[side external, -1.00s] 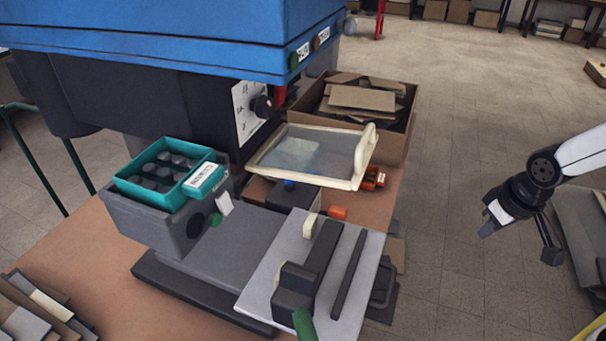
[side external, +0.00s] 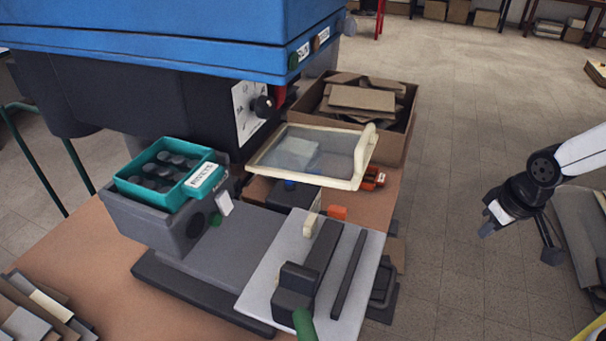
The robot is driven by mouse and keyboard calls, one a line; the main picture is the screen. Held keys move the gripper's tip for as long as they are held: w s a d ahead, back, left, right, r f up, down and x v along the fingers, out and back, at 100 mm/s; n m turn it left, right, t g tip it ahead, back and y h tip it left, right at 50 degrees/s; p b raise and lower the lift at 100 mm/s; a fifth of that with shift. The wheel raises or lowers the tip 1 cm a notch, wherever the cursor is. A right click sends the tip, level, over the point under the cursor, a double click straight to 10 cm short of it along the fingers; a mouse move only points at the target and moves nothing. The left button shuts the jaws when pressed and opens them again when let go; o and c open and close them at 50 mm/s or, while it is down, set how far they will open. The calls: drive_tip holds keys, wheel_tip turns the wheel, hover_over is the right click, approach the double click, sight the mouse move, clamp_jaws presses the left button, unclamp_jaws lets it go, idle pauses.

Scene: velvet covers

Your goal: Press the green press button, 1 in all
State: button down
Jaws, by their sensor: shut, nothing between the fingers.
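A second green round piece (side external: 216,219) shows low on the grey box under the teal tray. My gripper (side external: 489,228) hangs at the right, over the floor beyond the bench. It is shut and empty, well apart from the machine and both green round pieces.
A cream-framed clear guard (side external: 362,160) stands tilted mid-bench. A teal tray (side external: 130,184) of dark round pieces is on the left. A cardboard box (side external: 396,132) stands behind. A green handle (side external: 305,326) rises at the front. The space between bench and gripper is clear.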

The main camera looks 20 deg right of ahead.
sight(215, 219)
idle(0.3)
drive_tip(key=w+a+r+m+t+y, duration=0.1)
drive_tip(key=a+r+m+y, duration=0.1)
drive_tip(key=a+m, duration=0.9)
drive_tip(key=w+a+r+m+t+y, duration=0.1)
drive_tip(key=a+r+m, duration=0.3)
drive_tip(key=a+m, duration=0.8)
drive_tip(key=w+a+r+m+t+y, duration=0.1)
drive_tip(key=a+r+m+t+y, duration=0.1)
drive_tip(key=a+m, duration=0.9)
drive_tip(key=shift+w+a+r+m+y, duration=0.3)
drive_tip(key=shift+w+a+r+m, duration=0.05)
drive_tip(key=shift+r+m, duration=0.4)
drive_tip(key=shift+w+a, duration=0.1)
drive_tip(key=w+a, duration=0.6)
